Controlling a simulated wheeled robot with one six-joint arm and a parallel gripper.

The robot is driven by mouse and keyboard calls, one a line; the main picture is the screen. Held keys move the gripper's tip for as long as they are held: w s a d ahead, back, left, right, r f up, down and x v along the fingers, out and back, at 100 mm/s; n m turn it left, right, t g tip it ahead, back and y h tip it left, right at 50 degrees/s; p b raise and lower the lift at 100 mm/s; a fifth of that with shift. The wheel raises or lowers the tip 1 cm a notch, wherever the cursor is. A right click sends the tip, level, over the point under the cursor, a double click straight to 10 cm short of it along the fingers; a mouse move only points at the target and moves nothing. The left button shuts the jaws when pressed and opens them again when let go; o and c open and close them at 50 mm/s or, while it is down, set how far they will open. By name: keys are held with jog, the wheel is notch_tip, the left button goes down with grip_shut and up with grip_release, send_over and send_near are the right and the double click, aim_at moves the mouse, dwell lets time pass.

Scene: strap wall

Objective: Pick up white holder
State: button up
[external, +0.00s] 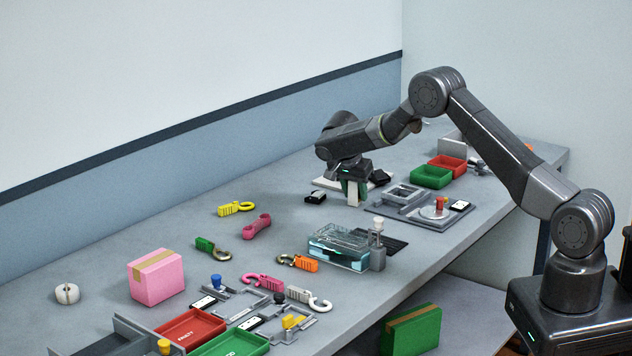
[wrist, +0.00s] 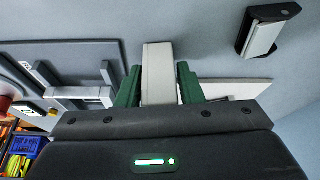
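The white holder (external: 353,194) is an upright, pale block under my wrist at the back of the table, in the external view. My gripper (external: 356,190) points down over it, with one green finger on each side. In the wrist view the white holder (wrist: 159,72) fills the space between the two green fingers of my gripper (wrist: 159,84), and both fingers appear to press against it. The holder's lower end is close to the table; whether it touches is hard to tell.
A white plate (external: 325,183) lies beside the holder, with a small black-and-white block (external: 315,197) nearby. A grey fixture (external: 403,195) and a green tray (external: 431,177) stand to the right. A clear box (external: 340,246) is in front. Bare table lies left of the holder.

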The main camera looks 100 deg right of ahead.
jog(key=c, duration=0.6)
jog(key=shift+r, duration=0.1)
